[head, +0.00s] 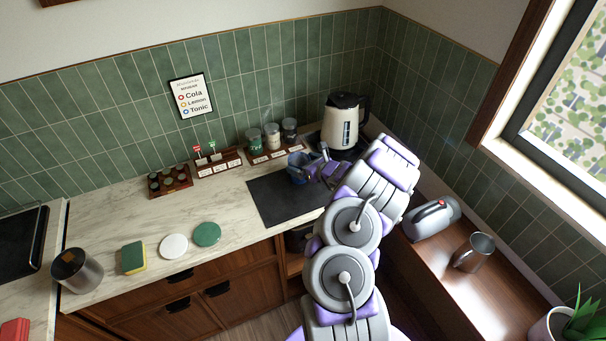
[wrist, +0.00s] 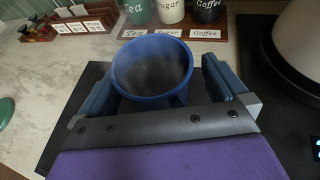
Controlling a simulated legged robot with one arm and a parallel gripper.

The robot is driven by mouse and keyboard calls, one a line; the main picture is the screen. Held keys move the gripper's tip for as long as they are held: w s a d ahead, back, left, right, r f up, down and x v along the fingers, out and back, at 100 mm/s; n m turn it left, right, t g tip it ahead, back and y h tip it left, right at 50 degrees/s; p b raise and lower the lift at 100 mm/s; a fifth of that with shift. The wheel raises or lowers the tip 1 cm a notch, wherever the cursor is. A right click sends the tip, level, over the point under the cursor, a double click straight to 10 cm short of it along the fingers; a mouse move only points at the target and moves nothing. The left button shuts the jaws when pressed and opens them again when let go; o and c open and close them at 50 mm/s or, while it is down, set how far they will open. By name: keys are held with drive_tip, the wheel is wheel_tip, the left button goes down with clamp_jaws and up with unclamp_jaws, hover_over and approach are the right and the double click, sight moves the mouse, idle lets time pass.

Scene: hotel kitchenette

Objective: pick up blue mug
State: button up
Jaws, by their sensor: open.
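The blue mug (wrist: 152,72) stands upright on the dark mat in the wrist view, its open top facing up with a dark inside. In the head view the blue mug (head: 296,165) shows small at the end of my arm, partly hidden by my gripper. My gripper (wrist: 160,90) is open, with one blue-padded finger on each side of the mug. Small gaps seem to show between the fingers and the mug; I cannot tell whether either touches. The mug's lower part is hidden behind my gripper's palm.
The dark mat (head: 268,203) lies on the marble counter. Canisters (head: 272,136) on a wooden rack stand just behind the mug. A white kettle (head: 342,122) stands close to the right. Coasters (head: 207,234) and a sponge (head: 133,258) lie left. A metal mug (head: 474,252) is on the sill.

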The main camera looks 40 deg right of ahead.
drive_tip(key=a, duration=0.1)
drive_tip(key=a+r, duration=0.1)
drive_tip(key=shift+a, duration=0.4)
drive_tip(key=c, duration=0.6)
drive_tip(key=shift+d+f, duration=0.1)
drive_tip(key=shift+d, duration=0.1)
drive_tip(key=shift+c, duration=1.4)
drive_tip(key=shift+s+d+f, duration=0.1)
drive_tip(key=shift+d+f, duration=0.05)
drive_tip(key=shift+d, duration=0.6)
drive_tip(key=c, duration=0.5)
drive_tip(key=shift+c, duration=0.5)
drive_tip(key=shift+a, duration=0.4)
drive_tip(key=c, duration=0.3)
